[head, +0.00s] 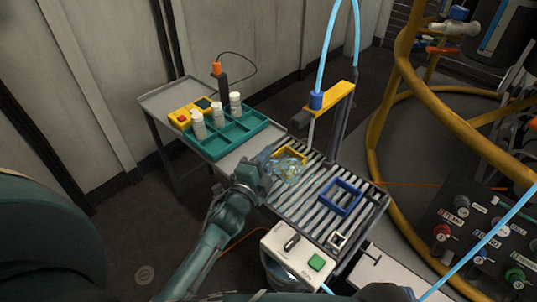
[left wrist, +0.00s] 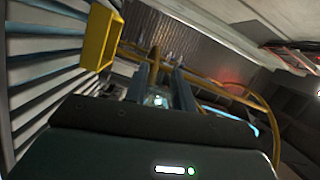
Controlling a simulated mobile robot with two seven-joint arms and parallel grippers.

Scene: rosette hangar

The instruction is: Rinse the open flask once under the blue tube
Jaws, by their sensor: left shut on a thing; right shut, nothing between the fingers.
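The clear glass flask (head: 289,169) is in my left gripper (head: 268,172), just above the slatted rack (head: 316,194). It looks tilted, but its mouth and contents are hard to make out. In the left wrist view the fingers (left wrist: 161,90) close around the flask (left wrist: 160,100), which shows only as a small glassy patch. The blue tube (head: 327,45) comes down to a blue fitting (head: 316,100) on a yellow bracket (head: 338,95). Its thin spout (head: 311,130) hangs behind and a little right of the flask, apart from it. My right gripper is not in view.
A teal tray (head: 245,131) with white bottles stands at left. A box with a green button (head: 316,262) is in front.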

